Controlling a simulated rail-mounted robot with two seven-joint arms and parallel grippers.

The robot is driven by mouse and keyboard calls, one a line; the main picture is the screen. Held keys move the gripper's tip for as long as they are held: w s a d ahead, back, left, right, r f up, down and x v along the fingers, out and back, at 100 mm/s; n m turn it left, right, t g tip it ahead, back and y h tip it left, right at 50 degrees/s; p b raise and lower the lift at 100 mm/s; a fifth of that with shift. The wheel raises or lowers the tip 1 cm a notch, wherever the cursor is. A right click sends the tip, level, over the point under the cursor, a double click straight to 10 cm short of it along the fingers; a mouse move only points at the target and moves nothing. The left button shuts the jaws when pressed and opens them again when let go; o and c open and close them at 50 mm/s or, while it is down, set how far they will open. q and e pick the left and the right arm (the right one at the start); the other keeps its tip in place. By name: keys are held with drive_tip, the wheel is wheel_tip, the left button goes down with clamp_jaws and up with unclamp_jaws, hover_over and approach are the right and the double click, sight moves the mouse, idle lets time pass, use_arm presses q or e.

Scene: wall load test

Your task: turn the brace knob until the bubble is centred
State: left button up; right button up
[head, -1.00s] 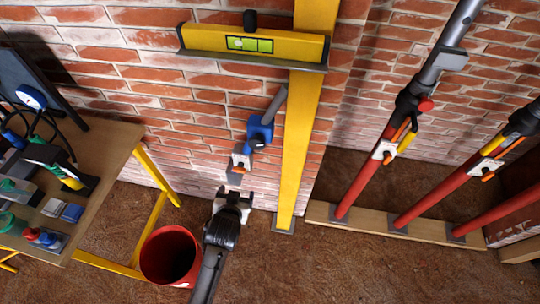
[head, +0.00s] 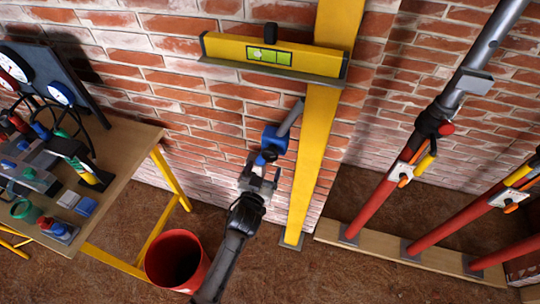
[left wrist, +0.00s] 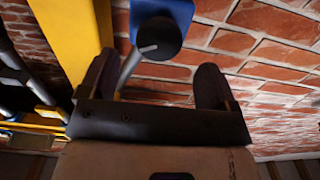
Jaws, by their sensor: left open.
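A yellow spirit level (head: 225,48) rests on a ledge on the yellow post (head: 312,150). The bubble in its green vial (head: 269,56) appears left of the middle. The blue brace fitting (head: 275,138) with its dark round knob (head: 268,156) sits lower, left of the post. The knob also shows in the left wrist view (left wrist: 157,40), beyond the fingers and between them. My left gripper (head: 263,174) is open and empty, just below the knob; its two fingers (left wrist: 154,75) straddle the line to it, and I see no contact. My right gripper is out of view.
A bench (head: 128,160) with gauges and small parts stands at the left. A red bucket (head: 176,258) stands on the floor beside my left arm. Red props (head: 375,205) stand on a timber plank (head: 330,231) at the right. The brick wall is close behind the fitting.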

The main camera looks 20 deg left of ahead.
sight(269, 157)
use_arm(q)
drive_tip(key=w, duration=0.3)
drive_tip(key=w+b, duration=0.1)
drive_tip(key=w, duration=0.2)
drive_tip(key=shift+w+a, duration=0.2)
drive_tip(key=shift+w, duration=0.15)
drive_tip(key=c, duration=0.9)
